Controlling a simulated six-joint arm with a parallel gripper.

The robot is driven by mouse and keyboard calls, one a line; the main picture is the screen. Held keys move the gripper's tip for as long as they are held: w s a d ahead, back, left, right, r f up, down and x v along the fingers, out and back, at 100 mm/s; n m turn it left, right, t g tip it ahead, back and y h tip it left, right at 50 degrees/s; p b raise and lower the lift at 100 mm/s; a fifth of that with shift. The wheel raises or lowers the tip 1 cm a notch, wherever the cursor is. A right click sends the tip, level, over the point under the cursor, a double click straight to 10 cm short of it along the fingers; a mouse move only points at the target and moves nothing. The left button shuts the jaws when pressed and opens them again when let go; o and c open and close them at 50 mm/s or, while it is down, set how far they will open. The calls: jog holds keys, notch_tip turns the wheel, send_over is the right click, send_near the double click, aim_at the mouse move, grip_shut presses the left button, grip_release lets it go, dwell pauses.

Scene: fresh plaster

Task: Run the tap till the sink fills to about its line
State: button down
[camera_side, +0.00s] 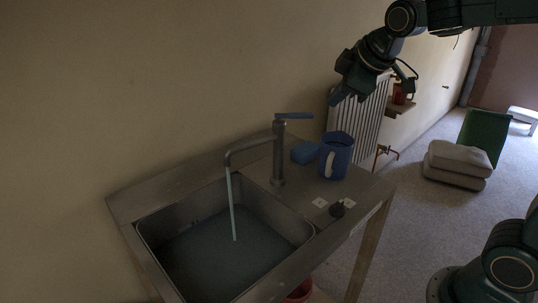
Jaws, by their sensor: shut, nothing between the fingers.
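The metal sink (150,222) is set in a steel counter and holds grey-blue water (225,262) over its bottom. The grey tap (279,155) stands at the sink's back right, with its spout over the basin and a blue lever (294,115) on top pointing right. A thin water stream (232,205) falls from the spout into the water. I cannot clearly make out a fill line on the basin wall. My gripper (346,98) is shut and empty, in the air above and right of the lever, apart from it.
A blue sponge (305,152) and blue mug (337,155) stand right of the tap. A radiator (358,125) is behind. A red bucket (300,292) shows under the counter.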

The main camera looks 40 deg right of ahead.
jog(key=shift+w, duration=0.1)
notch_tip(320, 180, up, 2)
jog(key=m+g+h, duration=0.2)
jog(key=m+g, duration=0.2)
jog(key=m, duration=0.9)
send_over(301, 115)
jog(key=d, duration=0.3)
jog(key=shift+w+m+g+y, duration=0.3)
jog(key=shift+w+m+y, duration=0.1)
jog(key=shift+w+m, duration=0.7)
jog(key=shift+s+f, duration=0.1)
jog(key=shift+s, duration=0.05)
jog(key=x, duration=1)
jog(key=shift+s+a, duration=1.3)
jog(key=shift+s, duration=0.2)
